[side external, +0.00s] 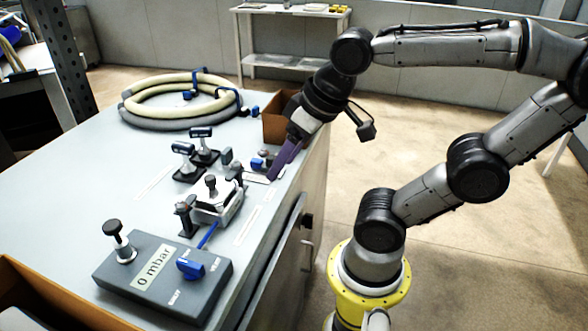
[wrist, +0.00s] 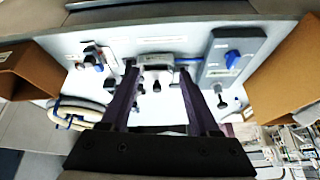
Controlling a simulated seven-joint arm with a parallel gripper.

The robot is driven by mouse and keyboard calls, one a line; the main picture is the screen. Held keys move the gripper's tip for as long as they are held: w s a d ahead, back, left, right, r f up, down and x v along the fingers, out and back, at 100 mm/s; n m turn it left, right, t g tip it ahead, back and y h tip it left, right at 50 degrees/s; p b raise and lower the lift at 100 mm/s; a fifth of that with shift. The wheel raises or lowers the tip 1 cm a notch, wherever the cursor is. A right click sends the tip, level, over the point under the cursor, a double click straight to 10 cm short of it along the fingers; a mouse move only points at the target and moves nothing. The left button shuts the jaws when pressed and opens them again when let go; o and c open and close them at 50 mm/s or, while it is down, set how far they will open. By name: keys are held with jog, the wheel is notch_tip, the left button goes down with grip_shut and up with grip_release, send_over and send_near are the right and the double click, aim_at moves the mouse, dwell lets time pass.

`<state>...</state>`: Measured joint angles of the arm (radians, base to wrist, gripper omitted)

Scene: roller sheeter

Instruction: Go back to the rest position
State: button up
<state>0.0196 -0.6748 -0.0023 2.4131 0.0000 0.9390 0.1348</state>
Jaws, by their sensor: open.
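My gripper (side external: 272,177) hangs over the right edge of the grey worktop (side external: 70,190), its purple fingers pointing down and to the left. In the wrist view my gripper (wrist: 157,70) has its two fingers well apart, with nothing held between them. A small silver device with black knobs (side external: 218,205) sits on the worktop to the left and in front of the fingers. It also shows beyond the fingertips in the wrist view (wrist: 155,60). The fingers look close above small blue and dark parts, and I cannot tell whether they touch anything.
A grey box with a blue knob and a "0 mbar" label (side external: 205,280) stands at the front. Two black-handled clamps (side external: 203,147) stand left of my gripper. A brown box (side external: 272,122) is just behind it. A coiled hose (side external: 180,112) lies at the back.

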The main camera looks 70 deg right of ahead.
jog(key=shift+s+a+f+n, duration=0.2)
jog(key=shift+s+f+n, duration=0.7)
dwell(0.7)
